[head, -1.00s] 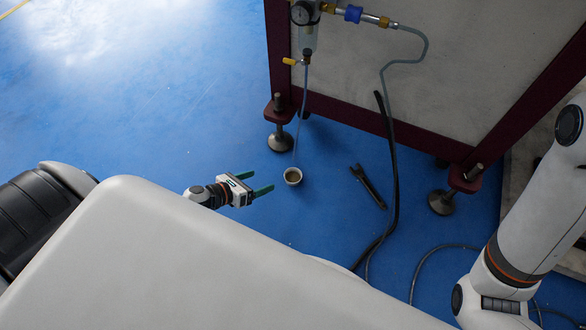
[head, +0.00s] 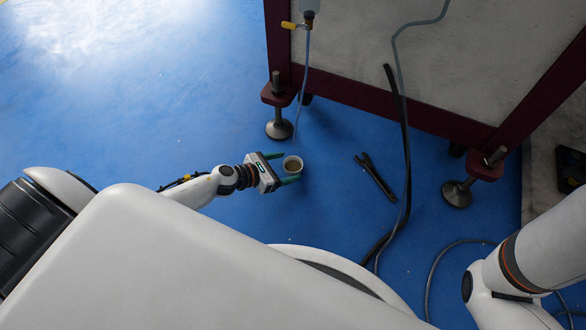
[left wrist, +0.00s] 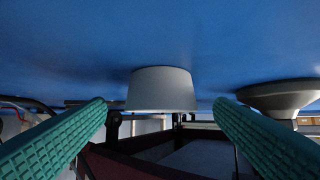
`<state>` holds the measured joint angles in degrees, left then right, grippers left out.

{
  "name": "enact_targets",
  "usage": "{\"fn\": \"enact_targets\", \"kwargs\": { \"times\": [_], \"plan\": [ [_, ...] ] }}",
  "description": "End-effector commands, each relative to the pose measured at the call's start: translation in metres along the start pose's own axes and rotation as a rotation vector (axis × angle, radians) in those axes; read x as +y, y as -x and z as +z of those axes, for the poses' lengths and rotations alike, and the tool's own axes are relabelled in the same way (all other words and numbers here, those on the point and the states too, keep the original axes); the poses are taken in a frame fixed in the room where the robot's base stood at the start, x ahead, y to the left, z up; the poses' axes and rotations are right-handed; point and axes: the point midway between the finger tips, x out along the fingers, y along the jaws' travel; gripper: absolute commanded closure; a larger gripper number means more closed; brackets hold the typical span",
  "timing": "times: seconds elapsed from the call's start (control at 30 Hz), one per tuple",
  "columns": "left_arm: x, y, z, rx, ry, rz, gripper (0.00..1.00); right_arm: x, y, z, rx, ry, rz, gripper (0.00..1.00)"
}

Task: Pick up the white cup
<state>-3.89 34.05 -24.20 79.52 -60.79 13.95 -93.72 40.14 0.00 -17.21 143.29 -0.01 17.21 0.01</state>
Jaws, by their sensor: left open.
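The white cup (head: 292,164) stands on the blue floor, with brownish contents visible inside. My left gripper (head: 284,168) is open, its two green fingers pointing right, and the cup sits at the fingertips, between or just ahead of them. In the left wrist view the cup (left wrist: 162,90) appears upside down in the middle, with a green finger of my left gripper (left wrist: 160,112) on each side and gaps between. Neither finger visibly touches it. My right arm shows at the right of the head view, but its gripper is not in view.
A thin clear tube (head: 301,100) hangs from the machine down toward the cup. The machine's foot (head: 279,128) stands just behind the cup. A wrench-like tool (head: 375,177) and a black cable (head: 406,150) lie to the right. The floor at left is clear.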

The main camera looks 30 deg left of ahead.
Motion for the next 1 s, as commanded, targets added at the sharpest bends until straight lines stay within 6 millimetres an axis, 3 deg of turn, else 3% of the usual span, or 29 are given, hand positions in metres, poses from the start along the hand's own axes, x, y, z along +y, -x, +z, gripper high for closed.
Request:
{"fn": "enact_targets", "kwargs": {
  "times": [0.03, 0.2, 0.5, 0.8, 1.0],
  "plan": [
    [-0.002, -0.012, 0.001, 0.003, -0.005, 0.001, 0.23, 0.002, 0.009, 0.003, 0.0, 0.0, 0.0, 0.64],
    [-0.001, -0.032, 0.0, 0.001, -0.001, 0.0, 0.23, 0.004, 0.017, 0.006, 0.0, 0.0, 0.0, 0.64],
    [-0.001, -0.035, -0.002, 0.001, 0.002, 0.0, 0.23, 0.004, 0.016, 0.006, 0.0, 0.0, 0.001, 0.64],
    [-0.001, -0.035, -0.002, 0.001, 0.002, 0.0, 0.7, 0.004, 0.016, 0.006, 0.0, 0.0, 0.001, 0.64],
    [-0.001, -0.035, -0.002, 0.001, 0.001, 0.0, 0.74, 0.003, 0.016, 0.005, 0.001, 0.0, 0.0, 0.64]
  ]
}}
